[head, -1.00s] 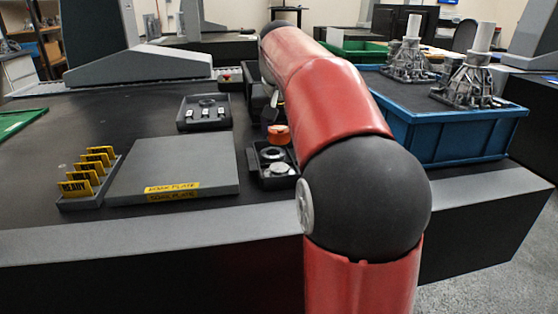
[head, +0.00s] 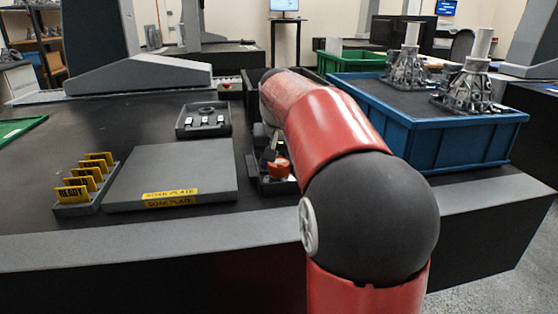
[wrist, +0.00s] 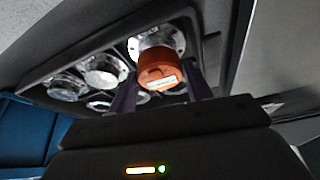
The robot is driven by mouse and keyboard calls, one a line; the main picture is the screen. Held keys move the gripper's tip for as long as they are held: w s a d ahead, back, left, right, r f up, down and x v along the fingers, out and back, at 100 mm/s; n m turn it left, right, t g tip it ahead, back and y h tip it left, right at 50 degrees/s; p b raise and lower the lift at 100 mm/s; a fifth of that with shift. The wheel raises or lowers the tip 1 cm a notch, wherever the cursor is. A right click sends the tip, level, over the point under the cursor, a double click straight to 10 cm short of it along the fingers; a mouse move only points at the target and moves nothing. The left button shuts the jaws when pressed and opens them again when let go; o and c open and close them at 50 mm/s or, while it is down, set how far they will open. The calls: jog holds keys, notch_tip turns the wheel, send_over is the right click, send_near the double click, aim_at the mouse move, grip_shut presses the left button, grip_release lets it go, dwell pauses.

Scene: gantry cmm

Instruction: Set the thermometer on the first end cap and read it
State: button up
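The thermometer (wrist: 160,72), a round orange body with a pale display, is between the two dark fingers of my gripper (wrist: 162,88) in the wrist view. The fingers look shut on it. It also shows in the head view (head: 278,169), low over the dark tray at the table's front. A shiny metal end cap (wrist: 160,41) is directly beyond the thermometer. I cannot tell whether they touch. More end caps (wrist: 104,70) sit in the tray (wrist: 200,20). In the head view my arm hides most of that tray and the gripper fingers.
A grey soak plate (head: 170,172) lies left of the tray, with a rack of yellow READY tags (head: 72,193) beside it. A small tray (head: 203,130) with several small parts sits behind. A blue bin (head: 460,140) with metal castings stands right of my arm.

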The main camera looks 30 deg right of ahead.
jog(key=o, duration=0.4)
jog(key=shift+c, duration=0.2)
jog(key=shift+r, duration=0.35)
jog(key=p+v, duration=0.2)
jog(key=v, duration=1)
jog(key=s+a+f+n+y, duration=0.1)
jog(key=s+a+f+n, duration=0.1)
jog(key=s+a+f, duration=0.4)
jog(key=s+a+f+n+t+y, duration=0.1)
jog(key=s+a+f+n, duration=0.2)
jog(key=s+a+f, duration=0.4)
jog(key=s+f, duration=0.6)
jog(key=s, duration=0.2)
jog(key=shift+s+f, duration=0.4)
jog(key=shift+a, duration=0.15)
